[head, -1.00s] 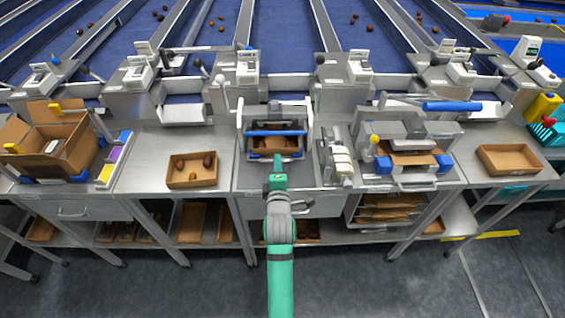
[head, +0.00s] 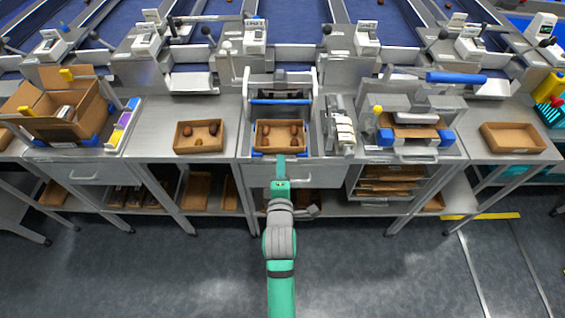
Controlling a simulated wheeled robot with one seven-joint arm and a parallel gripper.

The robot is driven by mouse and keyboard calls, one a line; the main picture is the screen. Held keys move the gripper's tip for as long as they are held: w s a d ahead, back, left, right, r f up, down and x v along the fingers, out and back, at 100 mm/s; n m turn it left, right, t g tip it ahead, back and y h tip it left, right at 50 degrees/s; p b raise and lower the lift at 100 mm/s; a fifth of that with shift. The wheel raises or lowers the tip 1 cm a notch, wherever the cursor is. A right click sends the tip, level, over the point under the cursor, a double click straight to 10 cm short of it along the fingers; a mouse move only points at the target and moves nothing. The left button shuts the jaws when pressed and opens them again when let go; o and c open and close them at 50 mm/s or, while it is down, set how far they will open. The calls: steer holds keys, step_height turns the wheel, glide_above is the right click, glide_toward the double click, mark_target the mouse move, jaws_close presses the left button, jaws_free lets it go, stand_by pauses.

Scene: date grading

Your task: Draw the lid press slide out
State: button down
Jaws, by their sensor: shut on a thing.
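The lid press (head: 249,85) stands at the middle of the bench, with pale side plates and a blue crossbar (head: 280,102). Its slide (head: 257,154), with blue corner pieces, is drawn out toward me in front of the crossbar. An open cardboard box (head: 259,136) with a few brown dates (head: 281,142) sits on the slide. My green gripper (head: 281,160) is at the slide's front edge, in line with its middle, and is shut on the slide. The grip itself is hidden behind the gripper.
Another cardboard box (head: 178,144) with dates lies to the left, and an empty box (head: 485,134) at the far right. A second machine with a blue handle (head: 455,78) stands to the right of the press. The floor (head: 380,270) in front of the bench is clear.

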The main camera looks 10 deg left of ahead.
steer(key=shift+s+f, duration=0.15)
steer(key=c, duration=1.9)
jaws_free()
steer(key=shift+s, duration=0.1)
steer(key=v, duration=1)
steer(key=shift+s, duration=0.3)
steer(key=s+d+f+m, duration=0.1)
steer(key=s+d+m, duration=0.1)
steer(key=s+m, duration=0.4)
steer(key=s+d+f+m+h, duration=0.1)
steer(key=s+d+f+m, duration=0.1)
steer(key=s+m, duration=0.5)
steer(key=s+d+f+m+h, duration=0.1)
steer(key=s+m, duration=0.5)
steer(key=s, duration=0.7)
steer(key=shift+d+f+m, duration=0.4)
steer(key=shift+d+f, duration=0.35)
steer(key=shift+d, duration=0.4)
